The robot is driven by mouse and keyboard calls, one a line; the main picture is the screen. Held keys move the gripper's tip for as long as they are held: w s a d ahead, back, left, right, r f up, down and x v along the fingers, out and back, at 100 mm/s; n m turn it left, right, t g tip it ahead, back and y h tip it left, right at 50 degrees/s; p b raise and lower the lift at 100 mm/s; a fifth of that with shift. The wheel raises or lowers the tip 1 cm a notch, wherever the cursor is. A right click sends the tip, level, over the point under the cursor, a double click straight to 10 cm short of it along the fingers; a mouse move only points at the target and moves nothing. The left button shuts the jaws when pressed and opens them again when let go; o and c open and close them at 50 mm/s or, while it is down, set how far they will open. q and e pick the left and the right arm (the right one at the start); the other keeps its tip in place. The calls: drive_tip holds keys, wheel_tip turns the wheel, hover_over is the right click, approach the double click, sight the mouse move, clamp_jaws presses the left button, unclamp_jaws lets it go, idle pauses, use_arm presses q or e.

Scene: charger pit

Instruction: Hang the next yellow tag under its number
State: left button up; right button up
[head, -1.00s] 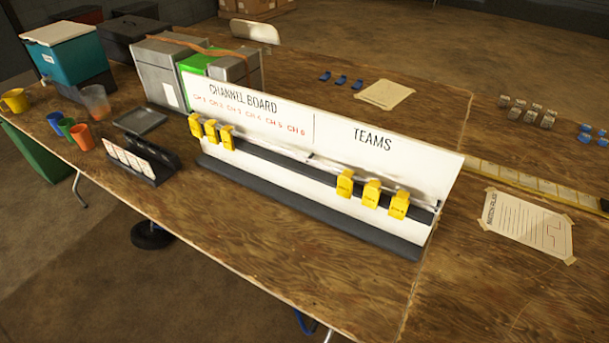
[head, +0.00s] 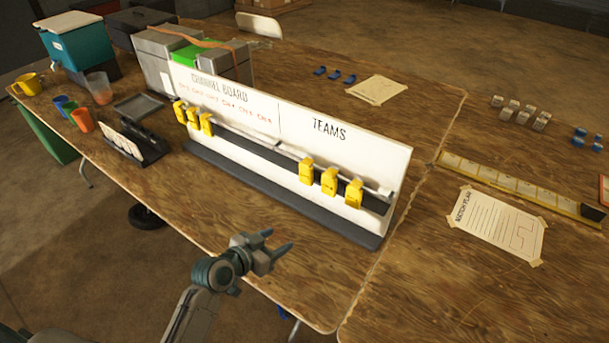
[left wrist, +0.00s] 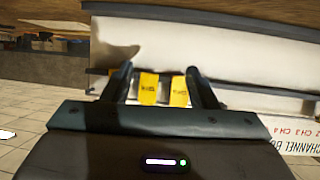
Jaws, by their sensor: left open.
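The white channel board (head: 345,158) stands on the wooden table, with red channel numbers under its left heading and TEAMS on its right half. Three yellow tags (head: 193,117) hang close together at the left end under the numbers. Three more yellow tags (head: 329,181) hang on the right half, under TEAMS. My left gripper (head: 280,243) is open and empty, in front of the board and apart from it. In the left wrist view two yellow tags (left wrist: 179,91) show beyond and between the open fingers (left wrist: 158,72). My right gripper is out of view.
A small dark rack with white cards (head: 122,143) stands left of the board, near cups (head: 82,119) and a grey tray (head: 138,106). Grey boxes (head: 160,58) stand behind. A taped sheet (head: 497,226) and yellow strip (head: 510,183) lie right. The front table area is bare.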

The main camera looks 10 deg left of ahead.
sight(305, 175)
use_arm(q)
drive_tip(key=w+a+r+t, duration=0.1)
drive_tip(key=w+r+t, duration=0.4)
drive_tip(key=w, duration=0.4)
drive_tip(key=shift+n+g, duration=0.4)
drive_tip(key=b+x, duration=0.2)
drive_tip(key=x, duration=0.9)
drive_tip(key=shift+r, duration=0.15)
drive_tip(key=shift+w+d+r+b, duration=0.1)
drive_tip(key=shift+w+b, duration=0.2)
drive_tip(key=shift+w, duration=0.15)
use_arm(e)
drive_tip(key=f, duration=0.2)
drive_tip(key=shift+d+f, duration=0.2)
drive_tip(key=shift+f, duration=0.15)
use_arm(q)
drive_tip(key=c, duration=0.7)
drive_tip(key=shift+c, duration=0.2)
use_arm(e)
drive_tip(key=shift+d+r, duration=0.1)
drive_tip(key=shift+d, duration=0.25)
use_arm(q)
drive_tip(key=shift+r, duration=0.15)
